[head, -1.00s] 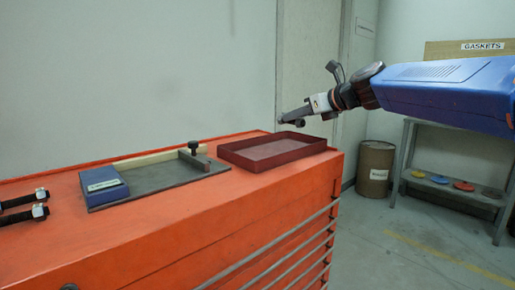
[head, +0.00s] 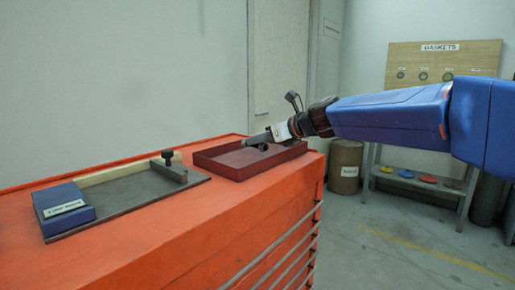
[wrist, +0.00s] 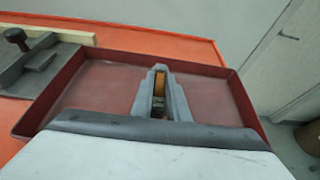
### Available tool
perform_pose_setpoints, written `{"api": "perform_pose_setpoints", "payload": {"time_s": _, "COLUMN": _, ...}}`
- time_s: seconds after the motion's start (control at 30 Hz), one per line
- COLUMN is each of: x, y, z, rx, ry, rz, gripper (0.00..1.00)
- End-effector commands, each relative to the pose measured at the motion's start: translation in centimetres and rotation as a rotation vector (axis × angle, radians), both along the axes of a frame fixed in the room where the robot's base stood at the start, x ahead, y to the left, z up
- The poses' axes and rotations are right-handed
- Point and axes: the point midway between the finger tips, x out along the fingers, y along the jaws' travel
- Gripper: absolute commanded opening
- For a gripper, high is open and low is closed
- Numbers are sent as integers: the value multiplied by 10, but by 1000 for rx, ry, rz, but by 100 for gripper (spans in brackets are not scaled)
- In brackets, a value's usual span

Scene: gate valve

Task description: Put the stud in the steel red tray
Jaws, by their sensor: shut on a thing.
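The steel red tray (head: 272,164) sits at the far right end of the orange cabinet top. It also fills much of the wrist view (wrist: 95,88), and its visible floor looks bare. My gripper (head: 257,139) is over the tray, low near its rim. Its fingers (wrist: 160,76) point down toward the tray floor in the wrist view. They are shut on the stud (head: 263,147), whose dark round end shows just below the fingers in the head view. Most of the stud is hidden by the fingers, and I cannot tell whether it touches the tray.
A grey plate fixture (head: 125,195) with a blue labelled block (head: 64,207) and a black knob (head: 168,155) lies left of the tray. The wall stands close behind the cabinet. A brown drum (head: 345,165) and a shelf of coloured discs are beyond, on the right.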

Motion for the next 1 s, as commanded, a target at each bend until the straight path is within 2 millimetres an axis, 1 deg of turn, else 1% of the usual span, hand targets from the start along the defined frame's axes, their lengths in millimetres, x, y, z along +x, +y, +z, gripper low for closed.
{"api": "perform_pose_setpoints", "payload": {"time_s": 0.03, "x": 0, "y": 0, "z": -8, "rx": 0, "ry": 1, "rz": 0, "gripper": 0}}
{"api": "perform_pose_setpoints", "payload": {"time_s": 0.1, "x": 0, "y": 0, "z": -16, "rx": 0, "ry": 1, "rz": 0, "gripper": 0}}
{"api": "perform_pose_setpoints", "payload": {"time_s": 0.2, "x": 0, "y": 0, "z": -23, "rx": 1, "ry": -1, "rz": -1, "gripper": 0}}
{"api": "perform_pose_setpoints", "payload": {"time_s": 0.57, "x": 0, "y": 0, "z": -26, "rx": 0, "ry": 0, "rz": -1, "gripper": 0}}
{"api": "perform_pose_setpoints", "payload": {"time_s": 0.6, "x": 0, "y": 0, "z": -27, "rx": 0, "ry": 0, "rz": 0, "gripper": 17}}
{"api": "perform_pose_setpoints", "payload": {"time_s": 0.67, "x": 0, "y": 0, "z": -27, "rx": 0, "ry": 0, "rz": 0, "gripper": 31}}
{"api": "perform_pose_setpoints", "payload": {"time_s": 0.7, "x": 0, "y": 0, "z": -27, "rx": 0, "ry": 0, "rz": 0, "gripper": 33}}
{"api": "perform_pose_setpoints", "payload": {"time_s": 1.0, "x": 0, "y": 0, "z": -25, "rx": -1, "ry": -1, "rz": -1, "gripper": 33}}
